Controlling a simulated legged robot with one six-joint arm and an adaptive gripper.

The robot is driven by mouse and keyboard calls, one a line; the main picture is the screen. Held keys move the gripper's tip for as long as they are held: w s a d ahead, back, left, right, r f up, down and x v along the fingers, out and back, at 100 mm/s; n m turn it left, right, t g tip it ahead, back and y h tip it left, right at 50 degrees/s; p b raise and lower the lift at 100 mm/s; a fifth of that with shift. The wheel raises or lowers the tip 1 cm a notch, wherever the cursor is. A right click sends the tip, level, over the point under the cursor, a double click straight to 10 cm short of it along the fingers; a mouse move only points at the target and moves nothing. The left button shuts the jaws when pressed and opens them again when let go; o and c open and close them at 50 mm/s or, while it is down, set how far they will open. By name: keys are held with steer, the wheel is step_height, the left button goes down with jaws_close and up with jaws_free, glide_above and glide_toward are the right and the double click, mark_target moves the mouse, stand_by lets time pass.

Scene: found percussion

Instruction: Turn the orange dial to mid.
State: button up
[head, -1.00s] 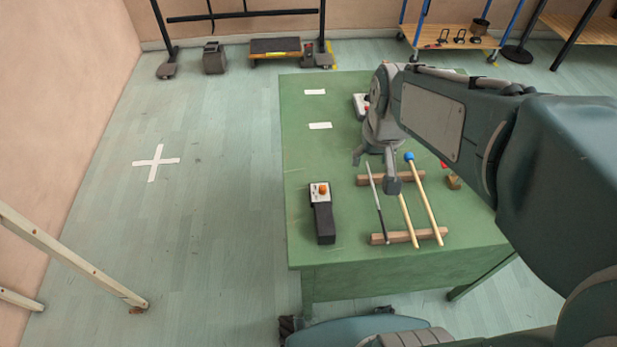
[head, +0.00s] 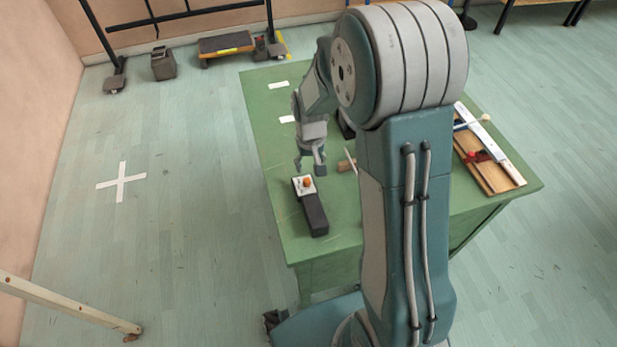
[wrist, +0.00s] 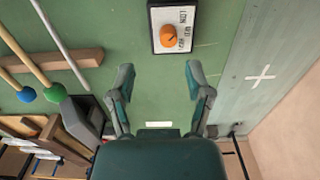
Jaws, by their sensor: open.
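The orange dial (head: 306,182) sits on the pale faceplate of a long dark box (head: 315,212) lying on the green table (head: 278,215). In the wrist view the dial (wrist: 169,37) is at the top centre, with small lettering beside it. A thin dark mark shows on the dial, but I cannot tell its setting. My gripper (head: 310,168) hangs above the table just beyond the dial, apart from it. In the wrist view its two fingers (wrist: 163,80) are spread and empty, and the dial lies ahead between their lines.
Sticks with blue and green heads (wrist: 27,95) rest on a wooden bar (wrist: 70,62) left of the box in the wrist view. A wooden tray (head: 490,172) lies at the table's right. My arm hides the table's middle. White tape marks (head: 278,85) lie at the back.

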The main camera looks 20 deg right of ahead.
mark_target(306, 180)
steer(key=f, duration=0.2)
steer(key=a+f, duration=0.1)
steer(key=f, duration=0.2)
steer(key=shift+a+f, duration=0.3)
steer(key=shift+a, duration=0.1)
steer(key=shift+f, duration=0.25)
steer(key=shift+d+f, duration=0.15)
steer(key=shift+d, duration=0.4)
steer(key=c, duration=0.7)
steer(key=shift+a, duration=0.25)
jaws_close()
